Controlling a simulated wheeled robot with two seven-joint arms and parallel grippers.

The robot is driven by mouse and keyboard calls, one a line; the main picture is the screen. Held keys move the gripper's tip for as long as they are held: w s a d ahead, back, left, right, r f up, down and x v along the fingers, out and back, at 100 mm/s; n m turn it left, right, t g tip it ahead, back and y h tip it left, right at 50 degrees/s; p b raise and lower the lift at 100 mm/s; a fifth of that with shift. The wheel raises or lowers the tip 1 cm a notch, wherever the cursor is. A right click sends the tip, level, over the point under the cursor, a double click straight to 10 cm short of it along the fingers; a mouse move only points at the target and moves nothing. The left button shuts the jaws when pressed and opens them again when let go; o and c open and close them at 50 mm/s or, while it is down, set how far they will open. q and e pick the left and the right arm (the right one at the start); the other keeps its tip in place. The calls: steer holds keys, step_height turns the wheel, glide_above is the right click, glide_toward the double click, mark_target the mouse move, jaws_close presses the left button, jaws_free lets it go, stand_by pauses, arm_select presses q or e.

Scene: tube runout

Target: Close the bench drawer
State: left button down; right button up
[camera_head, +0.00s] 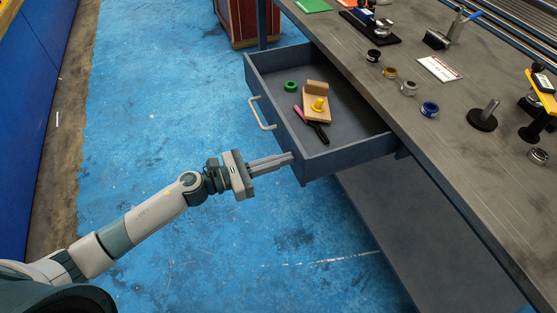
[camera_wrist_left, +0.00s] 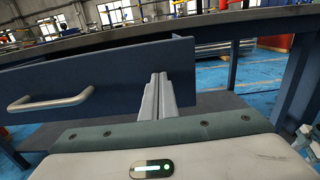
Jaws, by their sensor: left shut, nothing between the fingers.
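The bench drawer (camera_head: 340,150) is blue-grey and stands pulled out from under the bench top (camera_head: 395,75). Its front, with a pale bar handle (camera_head: 262,113), faces left in the head view.
A red cabinet (camera_head: 240,20) stands beyond. Several fittings lie on the bench top. The blue floor left of the drawer is clear.

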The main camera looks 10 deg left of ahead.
mark_target(372, 132)
arm_select(q)
steer(key=x, duration=1.2)
steer(key=shift+w+d, duration=0.2)
steer(key=shift+d, duration=0.1)
steer(key=b+x, duration=0.2)
steer(key=x, duration=0.7)
steer(key=shift+f, duration=0.1)
steer(key=b+x, duration=0.2)
steer(key=x, duration=0.3)
steer(key=shift+w+d, duration=0.5)
steer(key=shift+d, duration=0.15)
arm_select(e)
step_height(372, 132, up, 10)
steer(key=w, duration=0.1)
steer(key=shift+w+a+r, duration=0.15)
steer(key=shift+w+a, duration=0.25)
arm_select(q)
steer(key=shift+a, duration=0.15)
